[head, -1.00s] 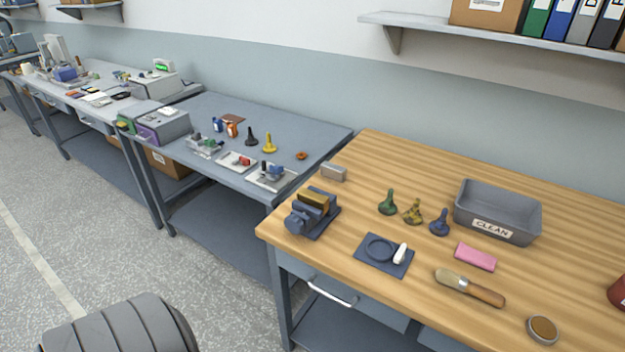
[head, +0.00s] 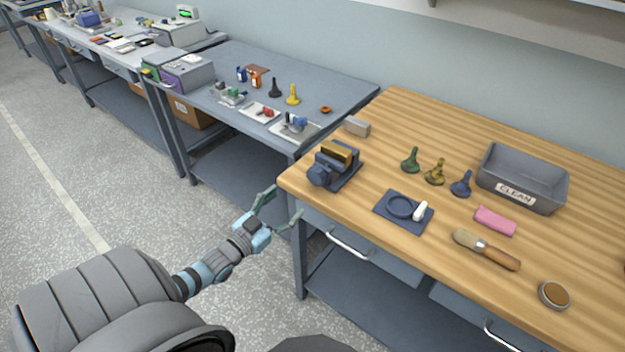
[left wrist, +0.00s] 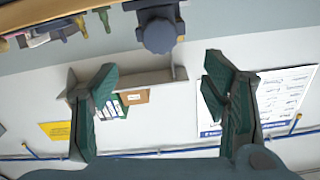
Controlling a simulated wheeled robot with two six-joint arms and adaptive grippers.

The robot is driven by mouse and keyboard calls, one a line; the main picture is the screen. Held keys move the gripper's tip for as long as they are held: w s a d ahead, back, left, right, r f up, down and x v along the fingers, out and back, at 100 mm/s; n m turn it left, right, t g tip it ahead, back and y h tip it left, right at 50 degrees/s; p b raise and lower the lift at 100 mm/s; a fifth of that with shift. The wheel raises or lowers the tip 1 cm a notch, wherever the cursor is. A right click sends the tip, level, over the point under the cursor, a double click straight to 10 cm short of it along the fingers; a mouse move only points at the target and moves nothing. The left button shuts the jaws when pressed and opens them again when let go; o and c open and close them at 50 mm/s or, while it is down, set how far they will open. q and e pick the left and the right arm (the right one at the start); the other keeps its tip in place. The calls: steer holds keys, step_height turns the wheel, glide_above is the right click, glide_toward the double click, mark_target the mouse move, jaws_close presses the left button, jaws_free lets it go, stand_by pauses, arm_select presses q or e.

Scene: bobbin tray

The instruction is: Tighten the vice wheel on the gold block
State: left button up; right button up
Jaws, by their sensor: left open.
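The dark blue-grey vice (head: 343,179) stands at the left front corner of the wooden bench, with the gold block (head: 338,151) between its jaws. Its vice wheel (head: 318,176) faces the bench's front left edge. My left gripper (head: 284,204) is open and empty, in front of the bench edge, below and to the left of the wheel and apart from it. In the left wrist view the wheel (left wrist: 160,36) shows at the top, beyond the open fingers (left wrist: 158,88). Whether the jaws touch the block cannot be told. My right gripper is not in view.
The wooden bench (head: 390,130) carries a grey block (head: 356,126), a blue mat (head: 382,219), several chess-pawn-like pieces, a pink block (head: 495,221), a brush (head: 486,249) and a grey CLEAN tray (head: 525,201). A drawer handle (head: 347,244) lies under the front edge.

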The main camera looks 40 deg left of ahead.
mark_target(314, 178)
arm_select(q)
steer(key=w+b, duration=0.1)
steer(key=w, duration=0.3)
steer(key=w+b, duration=0.1)
steer(key=w, duration=0.3)
steer(key=w+b, duration=0.1)
steer(key=w, duration=0.3)
steer(key=shift+w+a+f, duration=0.15)
steer(key=shift+w+f, duration=0.1)
steer(key=shift+w, duration=0.05)
steer(key=shift+r, duration=0.1)
steer(key=shift+c, duration=0.6)
steer(key=c, duration=1)
steer(key=shift+c, duration=0.2)
